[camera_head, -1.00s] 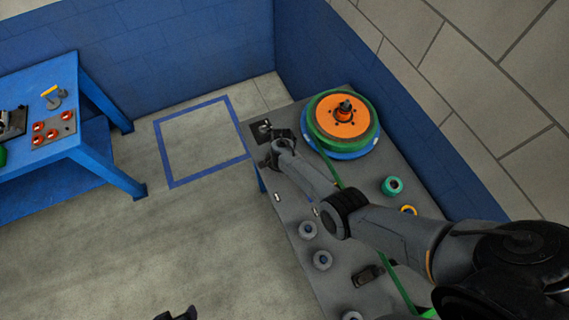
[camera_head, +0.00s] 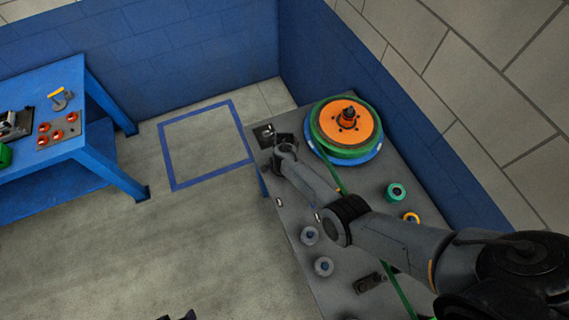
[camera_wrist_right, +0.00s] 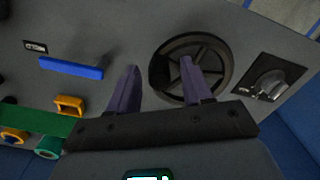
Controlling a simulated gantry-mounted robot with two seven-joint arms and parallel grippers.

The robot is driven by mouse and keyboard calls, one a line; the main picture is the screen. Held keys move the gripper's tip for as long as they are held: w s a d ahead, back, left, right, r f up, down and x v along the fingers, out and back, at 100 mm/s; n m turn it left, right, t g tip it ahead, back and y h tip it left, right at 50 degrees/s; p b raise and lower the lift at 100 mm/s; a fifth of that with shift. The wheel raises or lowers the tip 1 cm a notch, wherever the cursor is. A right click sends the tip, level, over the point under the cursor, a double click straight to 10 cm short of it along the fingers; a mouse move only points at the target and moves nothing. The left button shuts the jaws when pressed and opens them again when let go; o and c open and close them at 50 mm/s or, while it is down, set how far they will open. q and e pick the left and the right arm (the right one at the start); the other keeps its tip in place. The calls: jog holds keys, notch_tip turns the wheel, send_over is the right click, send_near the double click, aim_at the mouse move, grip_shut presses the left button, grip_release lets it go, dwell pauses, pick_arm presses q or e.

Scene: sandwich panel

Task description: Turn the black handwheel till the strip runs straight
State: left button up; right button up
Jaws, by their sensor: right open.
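The black handwheel (camera_wrist_right: 191,68) is spoked and mounted on the grey panel in the right wrist view. My right gripper (camera_wrist_right: 160,66) is open; one finger overlaps the wheel's face in that view and the other lies just left of its rim. I cannot tell whether either touches it. In the head view my right arm reaches to the panel's far left end, where the wheel is not clearly seen behind the gripper (camera_head: 284,148). The green strip (camera_head: 401,294) runs from the reel under my right arm; part of it shows in the right wrist view (camera_wrist_right: 38,122). A dark tip, probably my left gripper (camera_head: 184,316), shows at the bottom edge.
An orange and green reel (camera_head: 347,122) stands at the panel's back. Teal (camera_head: 396,192) and grey rollers (camera_head: 310,235) sit on the panel (camera_head: 290,258). A knob on a black plate (camera_wrist_right: 270,78) is right of the wheel. A blue table (camera_head: 95,150) stands left; floor between is clear.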

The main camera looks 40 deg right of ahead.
notch_tip(320, 180, up, 9)
jog(key=shift+p, duration=1.05)
jog(key=shift+r, duration=0.7)
